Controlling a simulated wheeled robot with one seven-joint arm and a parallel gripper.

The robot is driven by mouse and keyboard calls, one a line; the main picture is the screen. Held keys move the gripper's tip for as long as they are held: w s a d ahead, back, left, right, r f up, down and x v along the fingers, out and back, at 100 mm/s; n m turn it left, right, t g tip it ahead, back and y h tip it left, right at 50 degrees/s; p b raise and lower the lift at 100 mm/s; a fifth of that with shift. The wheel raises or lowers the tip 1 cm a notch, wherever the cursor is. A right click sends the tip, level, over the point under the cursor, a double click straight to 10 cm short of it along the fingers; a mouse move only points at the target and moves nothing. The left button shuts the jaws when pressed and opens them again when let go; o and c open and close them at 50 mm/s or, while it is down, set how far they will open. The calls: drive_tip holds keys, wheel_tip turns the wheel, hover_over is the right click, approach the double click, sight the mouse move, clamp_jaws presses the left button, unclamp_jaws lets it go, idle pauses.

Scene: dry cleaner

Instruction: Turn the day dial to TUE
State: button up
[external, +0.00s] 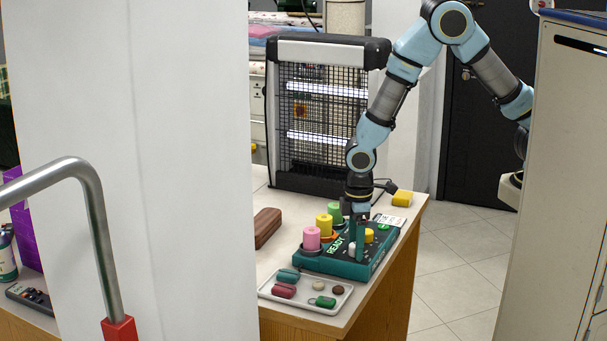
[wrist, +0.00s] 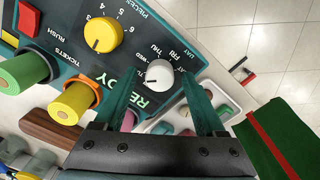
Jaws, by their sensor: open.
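The day dial (wrist: 159,73) is a white round knob on a dark teal control box (external: 340,263). In the wrist view THU, FRI and part of another day label show around its upper and right side. A small dark mark shows on the knob's lower left; the label it points to cannot be read. My gripper (wrist: 158,84) is open, its two teal fingers on either side of the dial. Contact cannot be told. In the external view my gripper (external: 359,238) points down over the box, close to the dial (external: 352,248).
A yellow PIECES dial (wrist: 103,34) sits beside the day dial. A tray (external: 267,291) with small items lies in front, a brown block (external: 267,226) to the left, a heater (external: 325,110) behind.

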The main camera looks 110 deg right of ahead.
wheel_tip(320, 180, up, 11)
drive_tip(key=b, duration=0.2)
drive_tip(key=shift+a, duration=0.2)
drive_tip(key=shift+a, duration=0.1)
drive_tip(key=s+a+r+n+t, duration=0.1)
drive_tip(key=s+a, duration=0.9)
drive_tip(key=s, duration=0.3)
drive_tip(key=shift+a+t, duration=0.25)
drive_tip(key=shift+t, duration=0.05)
drive_tip(key=shift+w+d+r, duration=0.1)
idle(2.0)
